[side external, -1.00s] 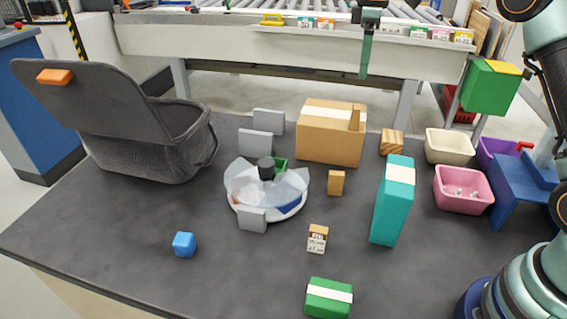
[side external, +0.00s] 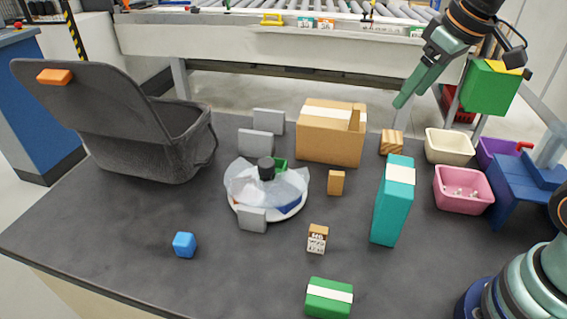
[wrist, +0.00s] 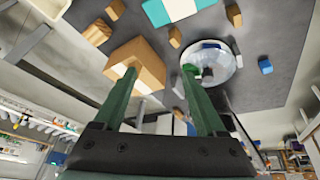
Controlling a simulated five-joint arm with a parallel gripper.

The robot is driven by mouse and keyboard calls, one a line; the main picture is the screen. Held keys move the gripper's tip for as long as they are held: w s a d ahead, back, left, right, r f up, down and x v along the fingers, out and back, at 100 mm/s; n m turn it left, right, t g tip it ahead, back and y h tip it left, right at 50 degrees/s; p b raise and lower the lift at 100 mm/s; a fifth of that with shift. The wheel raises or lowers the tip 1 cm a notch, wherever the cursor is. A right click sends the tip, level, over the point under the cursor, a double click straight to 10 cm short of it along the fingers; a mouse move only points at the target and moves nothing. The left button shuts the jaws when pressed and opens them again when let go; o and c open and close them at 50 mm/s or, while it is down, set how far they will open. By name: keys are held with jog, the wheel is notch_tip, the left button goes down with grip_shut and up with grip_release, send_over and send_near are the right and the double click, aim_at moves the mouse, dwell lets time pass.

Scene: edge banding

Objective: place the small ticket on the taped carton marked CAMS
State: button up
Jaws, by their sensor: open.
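A brown carton (side external: 332,145) with a pale tape strip stands at the back of the dark table; it also shows in the wrist view (wrist: 150,58). A tall teal box (side external: 390,208) and a low green box (side external: 328,303) also carry white bands. I cannot read CAMS on any of them. A small brown block (side external: 317,232) with a printed white label stands front centre; I cannot tell whether this is the ticket. My gripper (side external: 403,101) is in the air right of and above the brown carton. In the wrist view its fingers (wrist: 158,76) are open and apart, with nothing held between them.
A white round dish (side external: 295,212) with clear film and grey plates stand left of the carton. A blue cube (side external: 184,245) is front left. Cream (side external: 450,147) and pink (side external: 463,190) bins are at right.

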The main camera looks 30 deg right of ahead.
jog(key=shift+m+t, duration=0.5)
jog(key=shift+m, duration=0.3)
jog(key=s+f, duration=0.3)
jog(key=s, duration=0.1)
jog(key=shift+s+a+f, duration=0.1)
jog(key=shift+a+f, duration=0.3)
